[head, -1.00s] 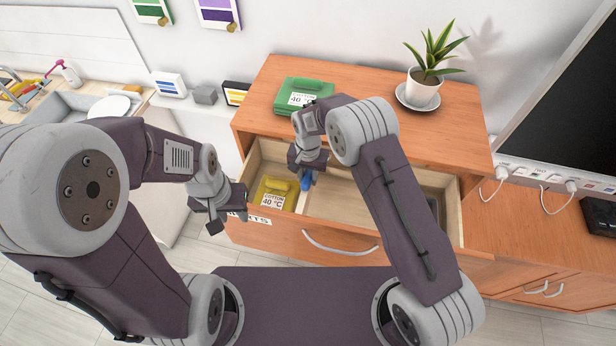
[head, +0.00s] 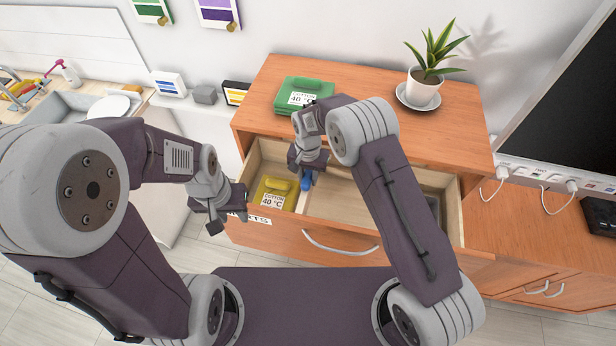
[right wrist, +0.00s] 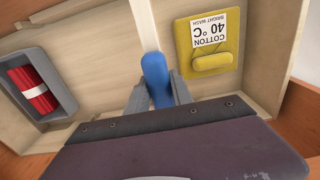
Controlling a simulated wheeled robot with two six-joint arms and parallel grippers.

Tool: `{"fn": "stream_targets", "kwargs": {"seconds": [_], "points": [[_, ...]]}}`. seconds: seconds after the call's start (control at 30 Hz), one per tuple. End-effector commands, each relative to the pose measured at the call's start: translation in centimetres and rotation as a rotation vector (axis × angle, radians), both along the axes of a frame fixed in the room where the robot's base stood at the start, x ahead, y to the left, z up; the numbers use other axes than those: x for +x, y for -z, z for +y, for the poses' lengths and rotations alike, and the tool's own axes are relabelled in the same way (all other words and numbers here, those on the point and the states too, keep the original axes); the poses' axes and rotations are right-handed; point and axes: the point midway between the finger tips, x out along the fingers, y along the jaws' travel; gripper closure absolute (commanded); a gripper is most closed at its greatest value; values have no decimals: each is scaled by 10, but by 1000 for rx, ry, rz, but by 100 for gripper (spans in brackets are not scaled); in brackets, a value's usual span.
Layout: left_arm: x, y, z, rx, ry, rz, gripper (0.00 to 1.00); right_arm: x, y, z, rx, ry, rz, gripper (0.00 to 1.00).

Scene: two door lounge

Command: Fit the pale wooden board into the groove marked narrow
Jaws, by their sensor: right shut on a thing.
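The pale wooden board (right wrist: 142,22) shows in the right wrist view as a narrow light strip running away from a blue grip (right wrist: 156,78). My right gripper (right wrist: 157,100) is shut on that blue grip, with a finger at each side. In the head view the right gripper (head: 307,172) is inside the open drawer, with the blue grip (head: 306,184) below it. The board stands between the yellow pack and the wider right part of the drawer. My left gripper (head: 220,218) hangs at the drawer's left front corner, its finger gap unclear. I see no groove marked narrow.
The open drawer (head: 290,228) holds a yellow pack (head: 272,194) at left and a grey tray with red sticks (right wrist: 38,92) at the other end. A green pack (head: 303,92) and a potted plant (head: 424,85) stand on the cabinet top.

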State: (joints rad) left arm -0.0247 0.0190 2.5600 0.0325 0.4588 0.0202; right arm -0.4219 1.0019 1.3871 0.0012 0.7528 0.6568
Motion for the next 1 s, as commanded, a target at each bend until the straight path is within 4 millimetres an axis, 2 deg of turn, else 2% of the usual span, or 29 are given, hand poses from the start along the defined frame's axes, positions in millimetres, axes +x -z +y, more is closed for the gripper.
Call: {"fn": "stream_targets", "kwargs": {"seconds": [1.0], "points": [[0,20,0,0,0,0,64,0,26,0,1,0,-1,100]]}}
